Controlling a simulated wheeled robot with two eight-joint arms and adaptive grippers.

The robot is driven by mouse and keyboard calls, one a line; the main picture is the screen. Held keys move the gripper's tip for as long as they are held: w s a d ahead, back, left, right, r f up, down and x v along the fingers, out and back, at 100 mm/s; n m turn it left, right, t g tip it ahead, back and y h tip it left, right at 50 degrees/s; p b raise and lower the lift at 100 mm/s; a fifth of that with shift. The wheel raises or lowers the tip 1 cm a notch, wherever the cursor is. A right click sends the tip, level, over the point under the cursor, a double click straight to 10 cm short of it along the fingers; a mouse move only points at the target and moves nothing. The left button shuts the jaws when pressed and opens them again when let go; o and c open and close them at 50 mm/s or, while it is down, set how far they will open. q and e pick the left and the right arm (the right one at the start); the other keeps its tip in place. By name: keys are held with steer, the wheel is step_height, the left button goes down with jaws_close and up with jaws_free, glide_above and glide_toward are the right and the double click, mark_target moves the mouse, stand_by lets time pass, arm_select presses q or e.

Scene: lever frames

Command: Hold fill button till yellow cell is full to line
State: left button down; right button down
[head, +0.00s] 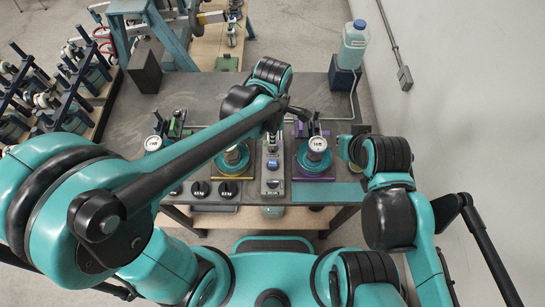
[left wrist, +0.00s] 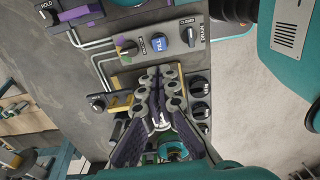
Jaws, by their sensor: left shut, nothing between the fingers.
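The blue FILL button (left wrist: 157,42) sits on a grey panel between the two cells, beside a DRAIN control. It also shows in the head view (head: 272,163). My left gripper (head: 276,130) is above the panel's far end, its fingers shut and empty. In the left wrist view its fingertips (left wrist: 160,75) appear just below the button; I cannot tell whether they touch anything. The yellow-marked cell (head: 230,174) is left of the panel, partly covered by my forearm. Its liquid level and line cannot be made out. My right gripper cannot be made out clearly.
The purple-marked cell (head: 316,172) stands right of the panel, my right arm beside it. Black knobs (head: 200,188) line the bench's near edge. A liquid bottle (head: 355,42) stands at the back right. The bench's back left is mostly clear.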

mark_target(272, 163)
arm_select(q)
step_height(272, 163, down, 14)
steer(key=b, duration=0.2)
steer(key=shift+b, duration=0.4)
step_height(272, 163, down, 2)
steer(key=shift+b, duration=1.1)
steer(key=shift+s+f+b, duration=0.1)
steer(key=shift+f+b, duration=0.15)
steer(key=shift+b, duration=0.05)
steer(key=shift+s, duration=0.25)
steer(key=shift+w, duration=0.25)
steer(key=shift+s, duration=0.1)
stand_by(1.1)
